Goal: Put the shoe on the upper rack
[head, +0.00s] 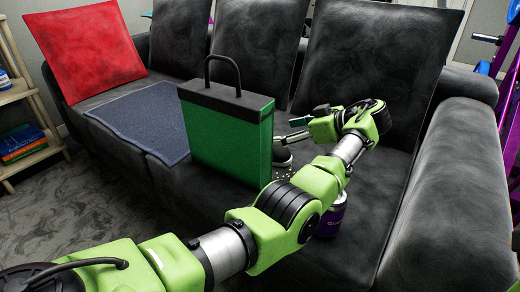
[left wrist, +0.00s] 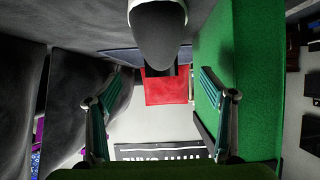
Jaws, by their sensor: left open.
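The shoe (head: 283,156) is dark with a white sole edge and sits on the sofa seat, mostly hidden behind the green bag and my left arm in the head view. In the left wrist view the shoe (left wrist: 160,35) is at the top centre, rounded end showing. My left gripper (head: 302,122) is open and empty, its fingers pointing left beside the bag. In the left wrist view its two fingers (left wrist: 160,82) are spread wide, with the shoe apart from them. A wooden rack (head: 14,95) stands at the left edge, only partly in view. My right gripper is out of view.
A green bag (head: 228,135) with a black handle stands upright close to the gripper. A purple container (head: 330,222) is under my left arm. A blue-grey cloth (head: 140,118) and a red cushion (head: 85,45) lie left on the sofa. Books (head: 22,142) sit on a lower rack shelf.

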